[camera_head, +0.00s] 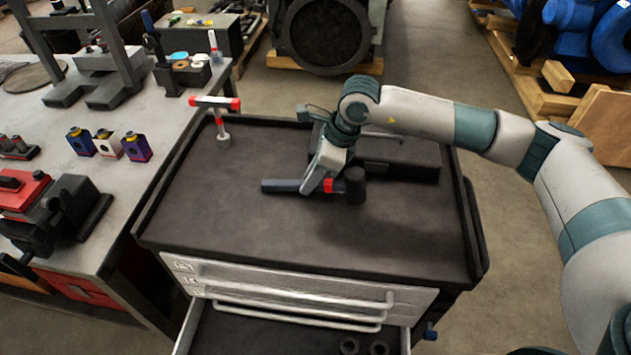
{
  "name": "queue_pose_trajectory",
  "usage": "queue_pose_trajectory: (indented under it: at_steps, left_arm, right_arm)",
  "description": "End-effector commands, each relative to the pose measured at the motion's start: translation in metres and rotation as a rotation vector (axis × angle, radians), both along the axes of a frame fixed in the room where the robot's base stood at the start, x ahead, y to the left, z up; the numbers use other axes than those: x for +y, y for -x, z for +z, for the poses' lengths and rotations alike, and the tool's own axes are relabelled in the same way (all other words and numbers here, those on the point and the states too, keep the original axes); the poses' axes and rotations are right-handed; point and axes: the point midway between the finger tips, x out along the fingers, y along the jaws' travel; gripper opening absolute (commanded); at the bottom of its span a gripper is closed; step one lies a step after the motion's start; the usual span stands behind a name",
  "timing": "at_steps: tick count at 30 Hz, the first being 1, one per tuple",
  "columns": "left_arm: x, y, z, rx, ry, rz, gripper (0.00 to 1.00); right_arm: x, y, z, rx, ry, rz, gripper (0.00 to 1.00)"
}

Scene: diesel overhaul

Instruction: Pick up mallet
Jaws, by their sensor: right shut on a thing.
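The mallet (355,185) has a dark cylindrical head, a red band beside it and a dark handle reaching left. It is at the middle of the dark cart top (250,240), with its head to the right. My right gripper (322,186) comes down from above and is shut on the mallet's handle near the red band. The fingers cover part of the handle. I cannot tell whether the mallet touches the cart top or is slightly above it. My left gripper is not in view.
A dark case (405,158) lies behind the mallet on the cart. A red-and-white T-shaped tool (216,104) stands at the cart's back left corner. A drawer (290,330) is open at the front. A workbench (150,110) with a vise (60,215) stands left. The cart's front top is clear.

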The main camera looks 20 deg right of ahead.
Motion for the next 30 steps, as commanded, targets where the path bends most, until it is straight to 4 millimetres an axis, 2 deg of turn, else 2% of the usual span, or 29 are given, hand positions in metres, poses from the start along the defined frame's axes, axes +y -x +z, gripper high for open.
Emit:
queue_pose_trajectory:
  at_steps: [5, 9, 21, 30]
  left_arm:
    - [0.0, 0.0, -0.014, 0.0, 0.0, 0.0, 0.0]
    - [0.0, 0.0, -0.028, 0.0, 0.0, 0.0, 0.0]
    - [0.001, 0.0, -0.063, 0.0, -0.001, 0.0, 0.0]
    - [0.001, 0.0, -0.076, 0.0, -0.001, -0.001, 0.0]
  right_arm:
    - [0.0, -0.001, 0.014, -0.006, -0.001, 0.0, 0.0]
    - [0.0, -0.002, 0.034, -0.008, -0.001, 0.001, 0.0]
    - [-0.073, 0.024, 0.078, -0.006, 0.001, -0.004, 0.0]
    - [-0.106, 0.036, 0.102, -0.003, 0.0, -0.002, 0.0]
